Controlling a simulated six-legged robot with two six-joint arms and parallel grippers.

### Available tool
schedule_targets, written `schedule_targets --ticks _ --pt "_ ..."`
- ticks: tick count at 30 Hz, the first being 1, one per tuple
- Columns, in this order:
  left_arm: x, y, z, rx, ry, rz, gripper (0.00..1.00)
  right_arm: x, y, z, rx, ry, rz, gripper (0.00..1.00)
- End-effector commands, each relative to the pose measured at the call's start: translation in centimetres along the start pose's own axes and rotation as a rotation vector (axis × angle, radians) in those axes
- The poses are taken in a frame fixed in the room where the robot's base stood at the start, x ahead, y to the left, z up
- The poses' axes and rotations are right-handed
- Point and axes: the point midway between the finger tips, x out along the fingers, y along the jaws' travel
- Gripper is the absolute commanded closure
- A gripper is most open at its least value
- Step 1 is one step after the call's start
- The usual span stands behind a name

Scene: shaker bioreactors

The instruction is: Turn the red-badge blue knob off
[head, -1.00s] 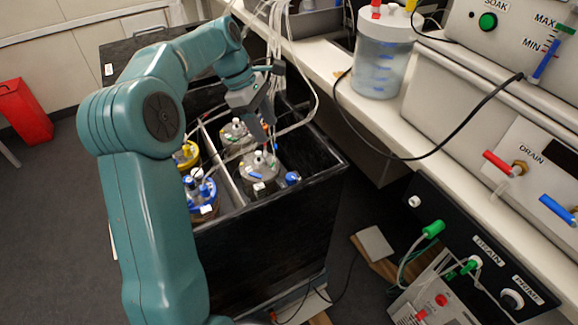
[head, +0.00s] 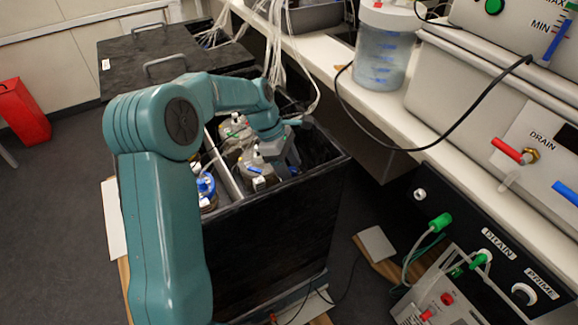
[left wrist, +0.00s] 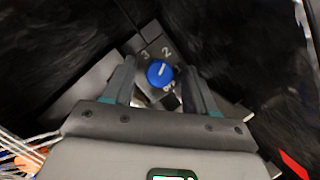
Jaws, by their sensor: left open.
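A blue knob (left wrist: 160,74) shows in the left wrist view, on a dial marked 3, 2, 1 and what looks like OFF. Its white line points toward the 2. My left gripper (left wrist: 160,88) is open, with its fingers on either side of the knob; I cannot tell whether they touch it. In the head view my left gripper (head: 287,165) reaches down into the black shaker box (head: 270,245), by its right wall. The knob is hidden there. I see no red badge clearly on the knob. My right gripper is not in view.
Bioreactor vessels stand in the box to the left of my gripper, including one with a blue cap (head: 205,186). White tubes (head: 277,50) hang above the box. A white bench (head: 335,75) runs along its right. A red patch (left wrist: 293,165) shows in the left wrist view.

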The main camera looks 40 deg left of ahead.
Motion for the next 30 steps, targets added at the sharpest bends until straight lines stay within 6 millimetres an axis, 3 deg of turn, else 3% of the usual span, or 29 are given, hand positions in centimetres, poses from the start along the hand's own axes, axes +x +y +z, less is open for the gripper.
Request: schedule_targets --ticks 5,9,10,20,30 --pt "0.0 0.0 0.0 0.000 0.000 0.000 0.47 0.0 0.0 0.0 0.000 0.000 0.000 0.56" --pt "0.0 0.0 0.0 0.000 0.000 -0.001 0.92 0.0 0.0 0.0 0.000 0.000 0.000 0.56" --pt "0.0 0.0 0.0 0.000 0.000 -0.001 1.00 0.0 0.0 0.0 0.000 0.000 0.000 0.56" --pt "-0.2 0.0 0.0 0.031 0.000 -0.016 0.99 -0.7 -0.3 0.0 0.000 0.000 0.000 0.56" --pt "-0.5 0.1 0.2 0.234 -0.001 -0.103 0.99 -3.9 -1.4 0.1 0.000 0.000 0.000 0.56"
